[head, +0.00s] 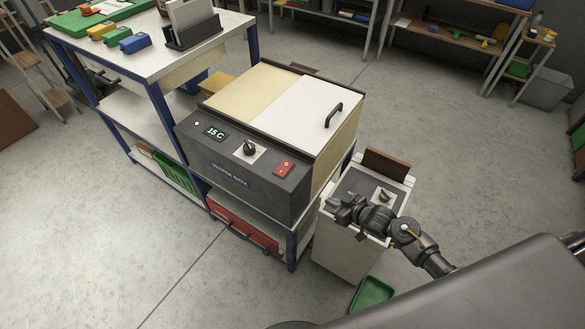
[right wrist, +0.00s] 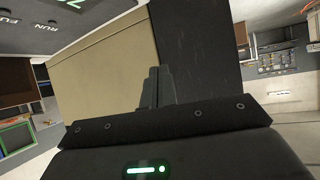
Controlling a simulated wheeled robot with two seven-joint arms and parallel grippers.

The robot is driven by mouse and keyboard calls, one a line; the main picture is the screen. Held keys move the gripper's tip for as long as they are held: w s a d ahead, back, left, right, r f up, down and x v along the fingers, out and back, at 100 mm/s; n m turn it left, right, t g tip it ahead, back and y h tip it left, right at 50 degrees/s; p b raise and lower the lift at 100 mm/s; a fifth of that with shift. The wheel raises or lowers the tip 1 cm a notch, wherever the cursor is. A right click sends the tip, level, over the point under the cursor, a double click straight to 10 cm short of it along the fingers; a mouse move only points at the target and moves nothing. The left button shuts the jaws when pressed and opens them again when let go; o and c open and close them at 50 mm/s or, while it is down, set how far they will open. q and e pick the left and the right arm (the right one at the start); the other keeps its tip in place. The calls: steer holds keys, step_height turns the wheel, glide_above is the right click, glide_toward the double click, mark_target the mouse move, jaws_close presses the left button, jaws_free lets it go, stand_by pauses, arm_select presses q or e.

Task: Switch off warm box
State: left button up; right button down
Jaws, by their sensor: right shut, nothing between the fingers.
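The warm box (head: 235,172) is a dark-fronted box with a cream and white lid, on the blue-legged bench. Its front bears a display (head: 215,133) reading 15 C, a small lamp (head: 197,123), a black knob (head: 250,147) and a red rocker switch (head: 285,168). I cannot tell the rocker's position for sure. My right gripper (head: 332,203) is right of and below the switch, apart from it, above the small cabinet. In the right wrist view its fingers (right wrist: 155,87) are shut and empty, before tan and black surfaces. My left gripper is not in view.
A small white cabinet (head: 340,248) with a knob (head: 384,195) on top stands right of the warm box, under my right arm. A green tray (head: 372,295) is low beside it. The lid handle (head: 334,114) sticks up. Floor in front of the bench is clear.

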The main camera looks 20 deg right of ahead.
mark_target(292, 170)
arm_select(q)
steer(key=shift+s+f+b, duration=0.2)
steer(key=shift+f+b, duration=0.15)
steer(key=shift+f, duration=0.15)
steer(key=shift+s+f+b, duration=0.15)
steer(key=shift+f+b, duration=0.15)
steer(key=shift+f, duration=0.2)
arm_select(e)
steer(key=w+a+r+n+y, duration=0.1)
steer(key=a+r+n+y, duration=0.1)
steer(key=r, duration=0.7)
steer(key=w+a+r+n+t+y, duration=0.1)
steer(key=a+r+n+y, duration=0.1)
steer(key=r, duration=0.8)
steer(key=shift+a+y, duration=0.3)
steer(key=shift+a, duration=0.45)
steer(key=shift+w, duration=0.15)
